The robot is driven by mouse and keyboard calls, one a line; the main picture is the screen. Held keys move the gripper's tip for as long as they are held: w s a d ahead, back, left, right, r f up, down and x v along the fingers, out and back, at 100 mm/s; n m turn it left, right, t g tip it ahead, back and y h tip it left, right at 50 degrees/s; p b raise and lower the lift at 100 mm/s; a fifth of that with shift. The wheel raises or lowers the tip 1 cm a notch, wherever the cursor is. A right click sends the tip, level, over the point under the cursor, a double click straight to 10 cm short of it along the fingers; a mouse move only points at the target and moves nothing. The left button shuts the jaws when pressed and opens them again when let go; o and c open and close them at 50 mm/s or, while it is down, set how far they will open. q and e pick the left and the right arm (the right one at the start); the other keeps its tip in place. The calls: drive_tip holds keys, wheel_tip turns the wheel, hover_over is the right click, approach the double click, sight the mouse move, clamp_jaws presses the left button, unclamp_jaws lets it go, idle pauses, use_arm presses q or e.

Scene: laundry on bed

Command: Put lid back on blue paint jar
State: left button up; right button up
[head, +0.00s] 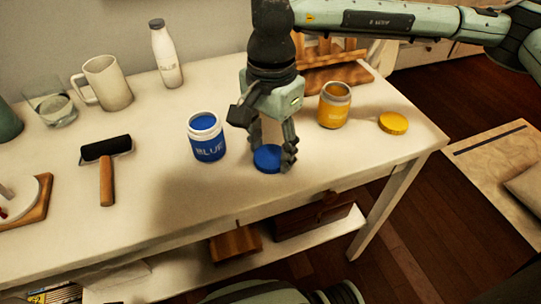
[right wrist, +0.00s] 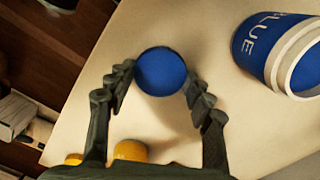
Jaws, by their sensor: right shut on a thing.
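The blue paint jar (head: 207,138) stands upright and open on the white table, with blue paint showing at its mouth. It also shows at the upper right of the right wrist view (right wrist: 262,40). The round blue lid (head: 267,157) is to the right of the jar, at or close to the tabletop. My right gripper (head: 270,160) points down and is shut on the lid, with a finger on each side of it; the lid is between the fingertips in the right wrist view (right wrist: 161,72). My left gripper is not in view.
An open yellow jar (head: 334,106) and its yellow lid (head: 393,123) are to the right. A paint roller (head: 106,160), a mug (head: 104,84), a glass (head: 52,107) and a white bottle (head: 166,55) are to the left. A wooden rack (head: 335,78) stands behind. Table in front of the blue jar is clear.

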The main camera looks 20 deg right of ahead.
sight(268, 158)
drive_tip(key=shift+r, duration=0.15)
drive_tip(key=shift+c, duration=0.2)
drive_tip(key=shift+r, duration=0.25)
drive_tip(key=r, duration=0.3)
drive_tip(key=shift+s+a+r+b, duration=0.15)
drive_tip(key=shift+a+r+b, duration=0.15)
drive_tip(key=shift+a+b, duration=0.05)
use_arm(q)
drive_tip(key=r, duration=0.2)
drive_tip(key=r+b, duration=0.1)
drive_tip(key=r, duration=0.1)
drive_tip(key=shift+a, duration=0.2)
use_arm(e)
drive_tip(key=s+a+r, duration=0.5)
drive_tip(key=a+r, duration=0.1)
drive_tip(key=a, duration=0.3)
drive_tip(key=shift+s+a+r, duration=0.2)
drive_tip(key=shift+s+r, duration=0.1)
drive_tip(key=shift+s, duration=0.05)
drive_tip(key=shift+f, duration=0.1)
